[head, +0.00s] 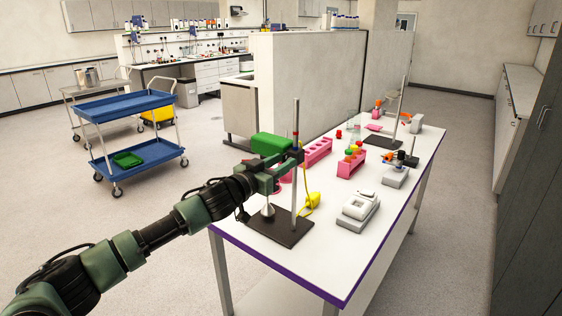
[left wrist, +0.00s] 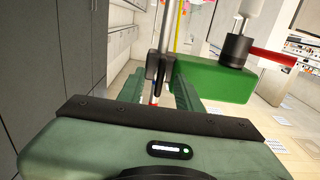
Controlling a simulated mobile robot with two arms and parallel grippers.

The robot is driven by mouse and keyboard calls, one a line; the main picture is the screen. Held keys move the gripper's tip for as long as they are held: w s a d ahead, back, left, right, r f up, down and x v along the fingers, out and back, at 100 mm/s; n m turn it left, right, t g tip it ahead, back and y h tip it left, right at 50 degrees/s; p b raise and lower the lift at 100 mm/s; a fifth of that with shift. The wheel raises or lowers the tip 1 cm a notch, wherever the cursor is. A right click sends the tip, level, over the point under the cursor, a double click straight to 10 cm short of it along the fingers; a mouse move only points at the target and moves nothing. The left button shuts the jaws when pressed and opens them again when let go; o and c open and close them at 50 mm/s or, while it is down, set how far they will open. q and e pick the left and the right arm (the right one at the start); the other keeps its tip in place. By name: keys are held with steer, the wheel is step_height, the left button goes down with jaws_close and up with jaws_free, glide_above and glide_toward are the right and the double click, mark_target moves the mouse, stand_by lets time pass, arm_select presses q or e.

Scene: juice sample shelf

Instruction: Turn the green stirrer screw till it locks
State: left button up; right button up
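The green stirrer (head: 271,143) is a green block mounted on an upright metal rod (head: 296,118) with a dark base plate at the near end of the table. It fills the upper right of the left wrist view (left wrist: 213,82). A dark clamp part (left wrist: 157,68) on the rod, with a reddish tip below, shows between the fingers; I cannot clearly make out the screw. My left gripper (head: 289,162) is at the clamp beside the stirrer. In the left wrist view my left gripper (left wrist: 160,88) has its fingers apart, around the clamp part. My right gripper is out of view.
The white table (head: 310,262) also bears a white balance (head: 359,207), pink racks (head: 351,165), a yellow item (head: 313,201) and a second stand farther back. A blue cart (head: 125,106) stands at the left. Floor is free around the table.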

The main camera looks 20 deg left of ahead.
arm_select(q)
steer(key=c, duration=0.7)
jaws_close()
